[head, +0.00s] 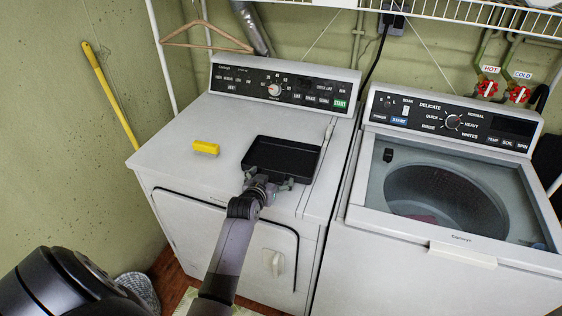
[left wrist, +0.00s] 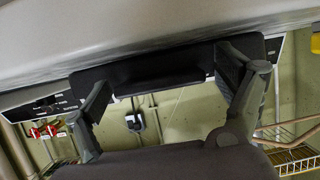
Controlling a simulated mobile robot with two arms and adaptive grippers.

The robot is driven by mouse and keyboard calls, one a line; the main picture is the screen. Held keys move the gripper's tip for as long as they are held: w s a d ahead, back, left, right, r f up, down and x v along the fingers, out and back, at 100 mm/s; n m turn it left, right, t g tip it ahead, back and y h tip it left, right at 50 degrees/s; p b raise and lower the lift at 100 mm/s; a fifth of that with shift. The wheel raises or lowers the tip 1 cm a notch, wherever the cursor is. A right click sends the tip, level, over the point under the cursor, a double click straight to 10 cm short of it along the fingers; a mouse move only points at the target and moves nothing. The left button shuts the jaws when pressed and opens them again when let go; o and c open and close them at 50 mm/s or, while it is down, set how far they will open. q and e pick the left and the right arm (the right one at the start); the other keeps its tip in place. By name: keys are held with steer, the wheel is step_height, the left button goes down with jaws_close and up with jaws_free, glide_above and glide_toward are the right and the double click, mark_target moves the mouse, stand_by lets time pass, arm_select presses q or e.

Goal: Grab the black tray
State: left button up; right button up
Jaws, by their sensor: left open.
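The black tray (head: 283,157) is shallow and rectangular and lies flat on top of the left white machine, near its right side. My left gripper (head: 270,181) is at the tray's front edge, with its fingers spread. In the left wrist view, the tray (left wrist: 160,68) shows as a dark band ahead of the open left gripper (left wrist: 168,85), with one finger to each side of its middle part. I cannot tell whether the fingers touch it. The right gripper is not in view.
A yellow brush or block (head: 205,147) lies left of the tray on the left machine (head: 170,160). The right machine (head: 400,250) has a washer lid with a dark window. A control panel (head: 285,85) rises behind the tray. A wire shelf (head: 450,12) hangs above.

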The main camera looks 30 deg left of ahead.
arm_select(q)
steer(key=c, duration=1.3)
steer(key=shift+w+r, duration=0.1)
